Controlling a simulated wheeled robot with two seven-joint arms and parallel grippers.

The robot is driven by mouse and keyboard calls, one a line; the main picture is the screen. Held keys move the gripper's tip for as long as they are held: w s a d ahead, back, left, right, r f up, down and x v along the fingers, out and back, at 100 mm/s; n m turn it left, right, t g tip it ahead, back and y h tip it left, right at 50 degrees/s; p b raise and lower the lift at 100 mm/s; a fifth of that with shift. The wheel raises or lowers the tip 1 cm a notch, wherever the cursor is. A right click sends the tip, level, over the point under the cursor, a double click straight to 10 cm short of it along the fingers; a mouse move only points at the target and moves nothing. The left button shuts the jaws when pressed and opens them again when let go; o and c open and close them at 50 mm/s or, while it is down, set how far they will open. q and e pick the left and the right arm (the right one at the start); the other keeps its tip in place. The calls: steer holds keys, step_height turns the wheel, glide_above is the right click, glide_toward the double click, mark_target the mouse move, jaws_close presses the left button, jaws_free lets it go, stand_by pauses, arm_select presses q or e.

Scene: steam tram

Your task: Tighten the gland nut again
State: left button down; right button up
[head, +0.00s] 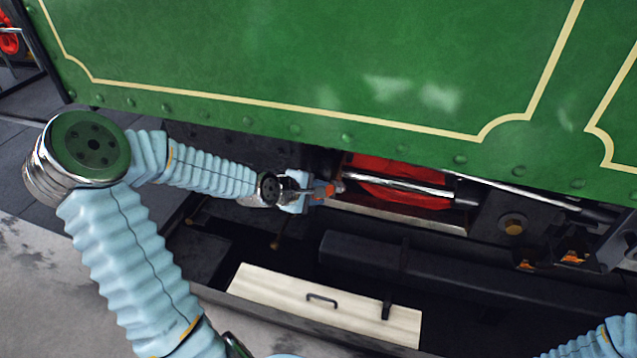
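My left arm reaches in from the left, and its gripper (328,190) is under the green side panel. It is at the left end of a bright steel rod (405,186), which runs to the right in front of a red part. The gripper's tip is small and partly orange, and I cannot tell whether its fingers are open or shut. The gland nut cannot be made out separately; the spot at the rod's left end is small and partly covered by the gripper. My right gripper is out of view; only light blue sleeve of that arm shows at the bottom right corner.
The green panel (300,60) with cream lining and rivets overhangs the work area. A red part (390,170) is behind the rod. Below lie a dark beam (430,272) and a pale wooden board (270,288) with a handle. Grey paving (40,270) is at the left.

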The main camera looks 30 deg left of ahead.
arm_select(q)
steer(key=shift+s+f, duration=0.15)
steer(key=shift+s+d+f+t+b, duration=0.2)
steer(key=shift+s+f+t+b, duration=0.4)
steer(key=shift+f, duration=0.3)
steer(key=shift+s+d+f+t+b, duration=0.15)
steer(key=shift+s+f+t+b, duration=0.3)
steer(key=shift+s+f, duration=0.35)
steer(key=shift+w+f, duration=0.1)
steer(key=shift+w, duration=0.05)
steer(key=shift+f, duration=0.1)
steer(key=shift+m+t, duration=0.5)
steer(key=shift+t, duration=0.25)
steer(key=f+b, duration=0.1)
steer(key=s+f+b, duration=0.2)
steer(key=b, duration=0.1)
steer(key=shift+d+f, duration=0.2)
steer(key=shift+f, duration=0.2)
